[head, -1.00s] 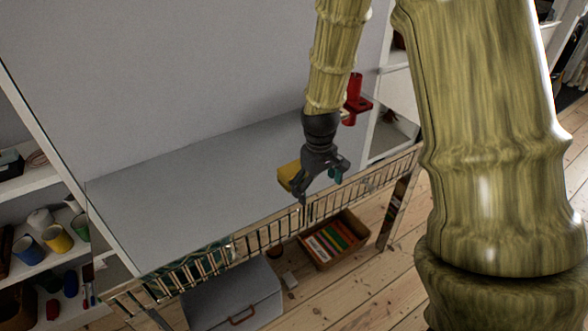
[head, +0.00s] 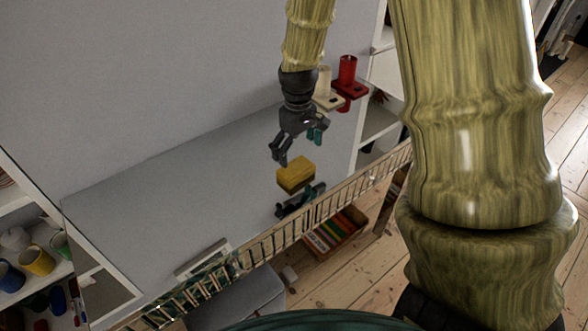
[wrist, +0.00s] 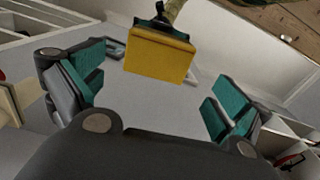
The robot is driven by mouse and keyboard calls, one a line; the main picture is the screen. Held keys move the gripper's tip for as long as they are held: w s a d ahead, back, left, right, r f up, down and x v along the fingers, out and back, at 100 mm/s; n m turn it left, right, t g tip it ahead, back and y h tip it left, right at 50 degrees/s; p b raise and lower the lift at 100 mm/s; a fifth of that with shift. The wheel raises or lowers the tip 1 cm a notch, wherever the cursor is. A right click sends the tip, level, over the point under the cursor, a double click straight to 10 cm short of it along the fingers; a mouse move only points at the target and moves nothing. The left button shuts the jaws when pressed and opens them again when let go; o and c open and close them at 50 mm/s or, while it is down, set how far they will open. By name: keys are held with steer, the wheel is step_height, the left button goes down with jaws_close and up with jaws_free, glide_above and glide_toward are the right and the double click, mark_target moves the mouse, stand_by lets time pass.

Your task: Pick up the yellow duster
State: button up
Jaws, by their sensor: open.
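The yellow duster (head: 296,175) is a yellow block on the grey table top (head: 170,210), near its front railing. It also shows in the wrist view (wrist: 160,54), ahead of and between the spread fingers, with a dark piece at its far side. My gripper (head: 298,150) is open and empty, just behind and above the duster in the head view. Its teal finger pads show on both sides in the wrist view (wrist: 155,98). I see no contact between the fingers and the duster.
A dark object (head: 299,200) lies in front of the duster by the railing (head: 330,205). A red cup-like holder (head: 347,72) and a cream one (head: 324,85) stand behind, to the right. Shelves with cups (head: 36,260) stand at left.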

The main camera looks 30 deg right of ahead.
mark_target(296, 168)
steer(key=shift+w+f, duration=0.2)
steer(key=shift+f, duration=0.85)
steer(key=shift+w+f+p, duration=0.1)
steer(key=shift+f+p, duration=0.45)
steer(key=shift+f, duration=2.35)
steer(key=shift+c, duration=0.2)
steer(key=c, duration=0.6)
